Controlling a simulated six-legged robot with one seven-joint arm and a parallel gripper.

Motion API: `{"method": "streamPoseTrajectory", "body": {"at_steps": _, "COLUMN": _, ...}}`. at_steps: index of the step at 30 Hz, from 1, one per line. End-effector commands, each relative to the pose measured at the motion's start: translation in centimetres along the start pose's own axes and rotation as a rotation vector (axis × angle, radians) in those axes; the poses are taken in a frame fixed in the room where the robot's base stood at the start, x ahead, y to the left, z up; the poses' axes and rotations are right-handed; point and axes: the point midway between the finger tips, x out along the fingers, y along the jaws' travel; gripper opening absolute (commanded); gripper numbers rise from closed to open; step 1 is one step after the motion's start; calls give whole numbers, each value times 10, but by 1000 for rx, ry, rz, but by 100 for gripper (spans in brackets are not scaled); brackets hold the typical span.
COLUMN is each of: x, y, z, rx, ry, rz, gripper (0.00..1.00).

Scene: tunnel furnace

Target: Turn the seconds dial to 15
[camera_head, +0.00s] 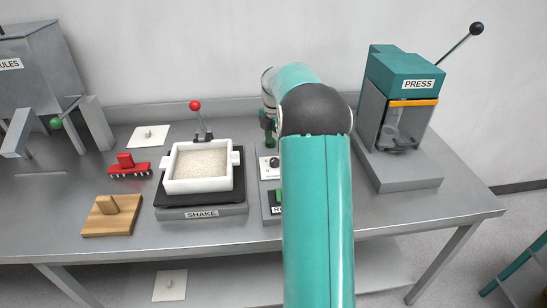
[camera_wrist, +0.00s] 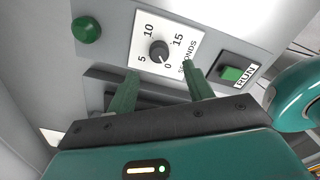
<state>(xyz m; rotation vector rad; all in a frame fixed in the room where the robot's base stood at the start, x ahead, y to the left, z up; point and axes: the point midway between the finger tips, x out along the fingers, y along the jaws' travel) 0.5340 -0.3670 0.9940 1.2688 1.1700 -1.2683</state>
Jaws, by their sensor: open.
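My gripper (camera_wrist: 160,72) is open, with one green finger on each side below the knob in the picture. The fingers look apart from the knob, and nothing is between them. In the head view the dial (camera_head: 275,162) shows beside my arm, which hides part of its control box.
A green RUN button (camera_wrist: 231,73) sits right of the dial, and a green round lamp or button (camera_wrist: 86,29) left. The shake tray (camera_head: 201,187) stands left of the control box, the press (camera_head: 400,105) right. A wooden block (camera_head: 112,215) and red tool (camera_head: 128,168) lie further left.

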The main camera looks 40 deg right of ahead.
Motion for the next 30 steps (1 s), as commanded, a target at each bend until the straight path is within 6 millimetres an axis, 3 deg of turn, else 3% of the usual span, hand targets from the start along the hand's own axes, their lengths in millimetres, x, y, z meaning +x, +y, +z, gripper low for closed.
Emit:
{"method": "streamPoseTrajectory", "body": {"at_steps": 3, "x": 25, "y": 0, "z": -2, "rx": -2, "ry": 1, "rz": -2, "gripper": 52}}
{"method": "streamPoseTrajectory", "body": {"at_steps": 9, "x": 56, "y": 1, "z": -3, "rx": -4, "ry": 1, "rz": -1, "gripper": 52}}
{"method": "streamPoseTrajectory", "body": {"at_steps": 14, "x": 67, "y": 1, "z": -3, "rx": -5, "ry": 0, "rz": 0, "gripper": 52}}
{"method": "streamPoseTrajectory", "body": {"at_steps": 22, "x": 69, "y": 1, "z": -3, "rx": -5, "ry": 0, "rz": 1, "gripper": 52}}
{"method": "streamPoseTrajectory", "body": {"at_steps": 28, "x": 68, "y": 1, "z": -3, "rx": -4, "ry": 0, "rz": 1, "gripper": 12}}
{"method": "streamPoseTrajectory", "body": {"at_steps": 30, "x": 68, "y": 1, "z": -3, "rx": -4, "ry": 0, "rz": 1, "gripper": 7}}
